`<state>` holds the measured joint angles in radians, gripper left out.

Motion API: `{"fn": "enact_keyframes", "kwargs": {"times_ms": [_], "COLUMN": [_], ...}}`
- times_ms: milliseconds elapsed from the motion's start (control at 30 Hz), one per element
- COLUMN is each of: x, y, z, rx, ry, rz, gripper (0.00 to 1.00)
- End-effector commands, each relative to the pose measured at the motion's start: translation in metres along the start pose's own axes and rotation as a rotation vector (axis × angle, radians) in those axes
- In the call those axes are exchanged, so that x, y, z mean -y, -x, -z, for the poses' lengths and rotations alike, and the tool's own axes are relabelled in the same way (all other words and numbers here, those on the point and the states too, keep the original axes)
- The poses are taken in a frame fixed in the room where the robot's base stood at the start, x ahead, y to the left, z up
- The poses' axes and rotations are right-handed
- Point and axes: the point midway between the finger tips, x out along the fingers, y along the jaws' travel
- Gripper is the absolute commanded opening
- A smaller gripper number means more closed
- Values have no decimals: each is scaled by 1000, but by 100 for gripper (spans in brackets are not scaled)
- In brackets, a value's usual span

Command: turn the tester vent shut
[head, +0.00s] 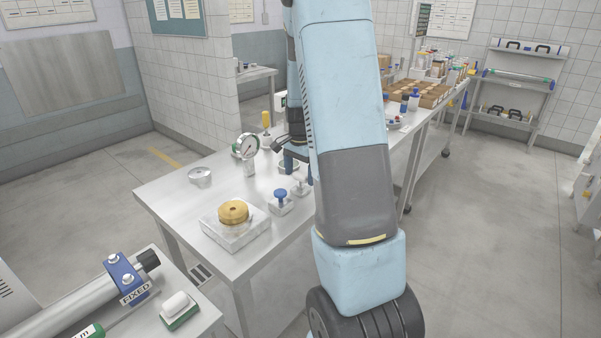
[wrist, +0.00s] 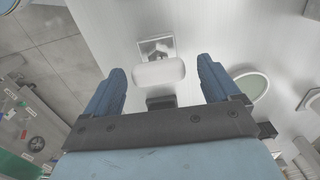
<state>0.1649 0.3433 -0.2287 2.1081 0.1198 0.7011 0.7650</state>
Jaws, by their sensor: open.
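A white rounded bar handle (wrist: 160,73) lies crosswise in the wrist view, above a small square metal block (wrist: 152,48). It appears to be the tester vent, but no label shows. In the head view a small pale handle on a block (head: 301,188) stands on the steel table beside my gripper. My gripper (wrist: 162,82) is open, its blue fingers on either side of the white handle with gaps at both ends. Whether the fingers are level with the handle or above it I cannot tell. In the head view my arm partly hides my gripper (head: 297,170).
The steel table (head: 180,190) also bears a blue knob on a block (head: 281,200), a dial gauge (head: 247,147), a brass disc (head: 233,212) on a pale block and a metal cup (head: 200,176).

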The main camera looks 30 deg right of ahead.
Motion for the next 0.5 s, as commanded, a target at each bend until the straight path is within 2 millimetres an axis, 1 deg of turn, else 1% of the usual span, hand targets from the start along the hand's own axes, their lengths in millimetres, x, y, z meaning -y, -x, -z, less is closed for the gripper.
{"fn": "enact_keyframes", "kwargs": {"times_ms": [167, 267, 367, 500], "x": [0, 0, 0, 1], "y": [3, 12, 28, 56], "z": [0, 1, 1, 0], "rx": [-1, -2, -2, -3], "ry": [0, 0, 1, 1], "rz": [0, 2, 3, 3], "gripper": [89, 89, 89, 89]}}
